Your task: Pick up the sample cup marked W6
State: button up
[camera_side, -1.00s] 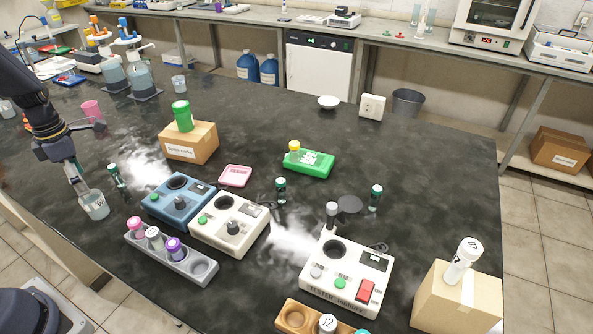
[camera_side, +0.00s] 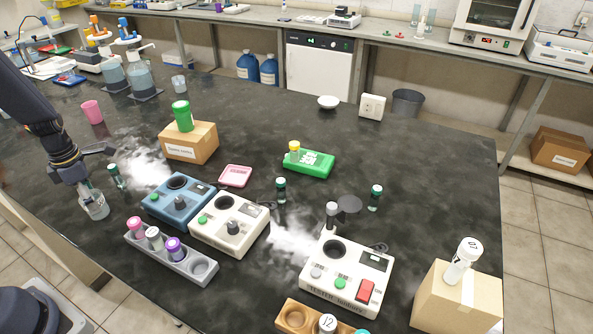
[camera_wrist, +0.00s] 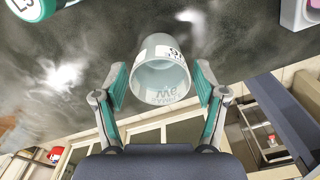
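A clear sample cup (camera_side: 95,209) stands at the left edge of the dark bench in the side view. In the wrist view the same cup (camera_wrist: 161,82) shows its open mouth and a white label whose mark is foreshortened and partly readable, seemingly a W and a 6. My gripper (camera_side: 88,189) is down at the cup. In the wrist view my gripper (camera_wrist: 158,78) is open, its two green-padded fingers on either side of the cup with a visible gap on each side.
A dark-green-capped vial (camera_side: 116,177) stands close to the cup's right. A blue device (camera_side: 178,200) and a grey rack (camera_side: 172,260) of capped tubes lie further right. A pink cup (camera_side: 92,112) stands behind. White vapour drifts nearby.

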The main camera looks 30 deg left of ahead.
jog(key=c, duration=0.9)
jog(key=shift+r, duration=0.1)
jog(key=shift+c, duration=0.2)
